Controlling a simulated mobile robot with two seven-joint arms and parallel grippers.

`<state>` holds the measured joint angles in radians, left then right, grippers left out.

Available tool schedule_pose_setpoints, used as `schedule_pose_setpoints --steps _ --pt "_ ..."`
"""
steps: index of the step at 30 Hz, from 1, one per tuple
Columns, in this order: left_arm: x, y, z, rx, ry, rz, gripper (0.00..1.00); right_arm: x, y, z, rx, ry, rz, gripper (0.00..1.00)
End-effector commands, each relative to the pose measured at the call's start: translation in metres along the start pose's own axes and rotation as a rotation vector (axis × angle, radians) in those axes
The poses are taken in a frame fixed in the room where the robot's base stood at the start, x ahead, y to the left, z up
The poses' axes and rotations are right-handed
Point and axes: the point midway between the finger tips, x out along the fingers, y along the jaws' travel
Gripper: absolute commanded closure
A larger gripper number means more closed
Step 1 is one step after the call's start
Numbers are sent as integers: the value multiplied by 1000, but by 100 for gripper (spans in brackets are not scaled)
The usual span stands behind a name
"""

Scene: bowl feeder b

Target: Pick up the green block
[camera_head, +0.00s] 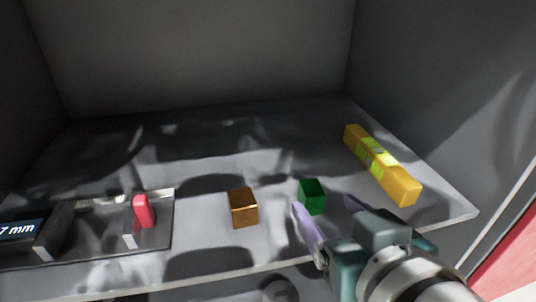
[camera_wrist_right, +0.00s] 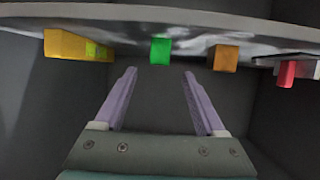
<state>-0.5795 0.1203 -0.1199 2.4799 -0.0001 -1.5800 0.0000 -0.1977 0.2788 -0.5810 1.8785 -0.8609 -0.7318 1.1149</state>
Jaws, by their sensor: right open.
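The green block (camera_head: 312,197) sits on the grey shelf (camera_head: 205,255), right of an orange-brown block. My right gripper (camera_head: 324,204) is at the shelf's front right, close to the green block. Its two lilac fingers are apart with nothing between them in the wrist view. In the right wrist view the green block (camera_wrist_right: 161,51) lies beyond the fingertips, roughly centred between the two fingers of the right gripper (camera_wrist_right: 159,72). I cannot tell whether a finger touches it. My left gripper does not show.
The orange-brown block (camera_head: 243,208) is left of the green one. A yellow bar with a green label (camera_head: 383,165) lies at the right. A caliper-like device with a display (camera_head: 18,230) and a red part (camera_head: 143,211) are at the left. Walls enclose the back and sides.

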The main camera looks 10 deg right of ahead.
Motion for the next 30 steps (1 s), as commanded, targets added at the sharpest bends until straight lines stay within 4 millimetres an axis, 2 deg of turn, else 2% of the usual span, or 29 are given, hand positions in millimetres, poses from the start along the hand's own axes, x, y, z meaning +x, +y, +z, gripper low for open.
schedule_pose_setpoints --steps 1,8,14,18,26,30 --pt "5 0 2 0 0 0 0 9 0 1 -3 4 0 28" --pt "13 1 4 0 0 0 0 29 0 2 -1 1 0 28" --pt "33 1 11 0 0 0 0 59 1 8 -3 2 1 28" --pt "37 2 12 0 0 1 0 73 1 6 -1 1 0 28" --pt "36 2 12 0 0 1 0 75 1 4 0 -2 0 28" --pt "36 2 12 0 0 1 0 75 1 4 0 -2 0 41"
